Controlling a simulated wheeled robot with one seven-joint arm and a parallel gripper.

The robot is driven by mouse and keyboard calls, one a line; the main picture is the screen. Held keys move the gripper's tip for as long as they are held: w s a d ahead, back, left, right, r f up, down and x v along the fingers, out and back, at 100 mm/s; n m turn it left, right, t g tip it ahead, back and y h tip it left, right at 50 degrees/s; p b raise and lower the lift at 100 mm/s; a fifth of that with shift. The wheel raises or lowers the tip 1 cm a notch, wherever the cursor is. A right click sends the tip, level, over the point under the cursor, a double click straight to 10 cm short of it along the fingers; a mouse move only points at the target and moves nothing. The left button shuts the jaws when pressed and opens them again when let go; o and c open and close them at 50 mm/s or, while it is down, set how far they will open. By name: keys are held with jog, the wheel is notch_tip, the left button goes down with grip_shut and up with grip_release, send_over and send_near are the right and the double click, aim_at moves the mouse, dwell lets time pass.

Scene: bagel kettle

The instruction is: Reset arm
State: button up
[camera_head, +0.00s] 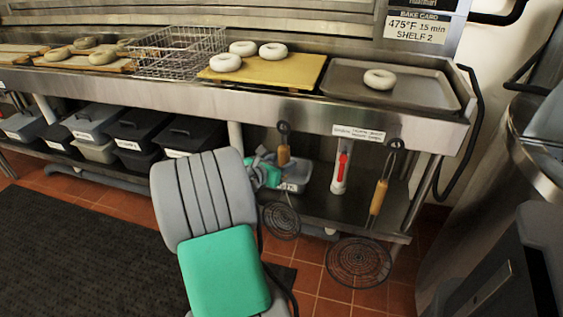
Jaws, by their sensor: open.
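My arm rises from the bottom centre of the head view, with a grey ribbed link and a green panel. Beyond it, a small grey and green part that looks like my gripper (266,172) shows low in front of the counter, partly hidden by the arm link. It is open. I see nothing held in it, though its fingertips are too small to make out clearly.
The steel counter (290,95) holds bagels on a yellow board (265,72), a wire basket (180,50) and a tray with one bagel (380,79). Wire skimmers (358,262) hang from its front. Bins (140,135) sit below. A steel kettle (480,190) stands right.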

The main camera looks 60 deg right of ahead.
jog(key=w+a+r+m+t+y+p, duration=0.25)
jog(key=w+a+r+p, duration=0.25)
jog(key=a, duration=0.5)
jog(key=w+a+r+m+t+y+p, duration=0.1)
jog(key=w+a+r+m+y+p, duration=0.3)
jog(key=a, duration=0.5)
jog(key=w+a+r+m+t+y+p, duration=0.1)
jog(key=w+a+r+m+t+p, duration=0.1)
jog(key=w+a+r+m+p, duration=0.6)
jog(key=s+a+r+y+p, duration=0.2)
jog(key=a, duration=0.6)
jog(key=s+a+r+m+y+p, duration=0.1)
jog(key=s+a+r+y+p, duration=0.1)
jog(key=a, duration=0.7)
jog(key=s+a+r+m+y+p, duration=0.1)
jog(key=s+a+r+y+p, duration=0.1)
jog(key=a, duration=0.6)
jog(key=shift+s+a+r+g+p, duration=0.15)
jog(key=shift+s+r+g+p, duration=0.3)
jog(key=shift+s+r, duration=0.5)
jog(key=shift+s+f+y, duration=0.1)
jog(key=shift+y, duration=0.15)
